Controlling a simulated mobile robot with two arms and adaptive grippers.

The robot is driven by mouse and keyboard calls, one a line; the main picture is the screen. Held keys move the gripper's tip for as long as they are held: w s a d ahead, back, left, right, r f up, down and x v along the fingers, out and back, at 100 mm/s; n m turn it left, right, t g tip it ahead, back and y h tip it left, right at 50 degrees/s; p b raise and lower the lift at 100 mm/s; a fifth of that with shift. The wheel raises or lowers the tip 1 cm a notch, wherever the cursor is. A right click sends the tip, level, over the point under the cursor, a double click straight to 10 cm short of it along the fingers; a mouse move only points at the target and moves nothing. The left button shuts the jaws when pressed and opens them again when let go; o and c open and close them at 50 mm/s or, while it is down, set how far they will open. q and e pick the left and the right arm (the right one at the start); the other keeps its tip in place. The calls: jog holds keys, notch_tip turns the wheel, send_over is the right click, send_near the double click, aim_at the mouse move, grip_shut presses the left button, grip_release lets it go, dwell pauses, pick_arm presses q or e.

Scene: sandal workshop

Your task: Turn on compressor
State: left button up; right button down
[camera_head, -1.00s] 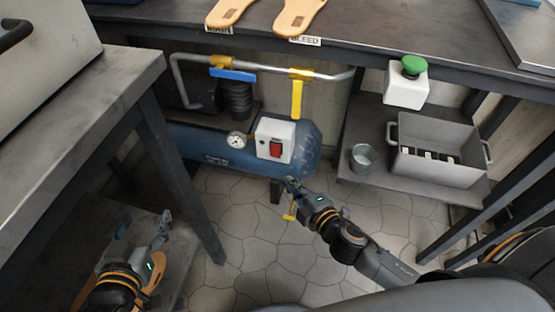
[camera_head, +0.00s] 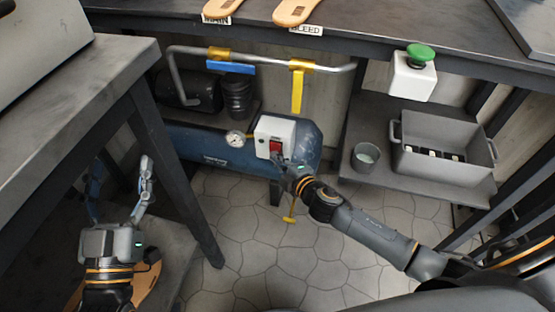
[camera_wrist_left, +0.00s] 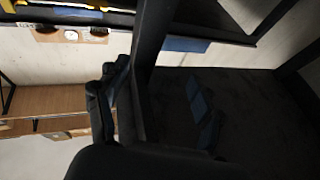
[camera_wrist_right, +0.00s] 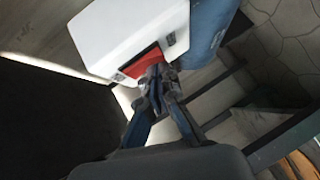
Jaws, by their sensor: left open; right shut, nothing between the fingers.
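The compressor (camera_head: 210,146) is a blue horizontal tank under the back table, with a black motor on top and a round gauge (camera_head: 235,139). A white switch box with a red rocker switch (camera_head: 276,147) sits on its right part. My right gripper (camera_head: 280,160) is shut and empty at the lower edge of the red switch. In the right wrist view its fingertips (camera_wrist_right: 155,75) overlap the red switch (camera_wrist_right: 143,62); I cannot tell for sure whether they touch it. My left gripper (camera_head: 145,175) is open and empty at the lower left, beside the left table.
A pipe with a blue-handled valve (camera_head: 230,67) and a yellow-handled valve (camera_head: 297,92) runs above the tank. A yellow drain handle (camera_head: 290,215) hangs below. A green button box (camera_head: 413,75), a grey crate (camera_head: 440,170) and a small bucket (camera_head: 365,156) are at right.

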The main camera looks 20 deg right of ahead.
dwell(0.3)
pick_arm(q)
jog(key=s+r+t+h+b, duration=0.2)
jog(key=s+r+t+b, duration=0.1)
jog(key=s+r+t, duration=0.2)
jog(key=shift+s+a+r+t+h, duration=0.2)
jog(key=shift+r+t+h, duration=0.15)
jog(key=shift+r, duration=0.45)
pick_arm(e)
jog(key=v, duration=0.7)
jog(key=shift+s+f+n+t, duration=0.25)
jog(key=shift+f+n+t, duration=0.1)
jog(key=shift+n+t, duration=0.05)
jog(key=shift+d, duration=0.1)
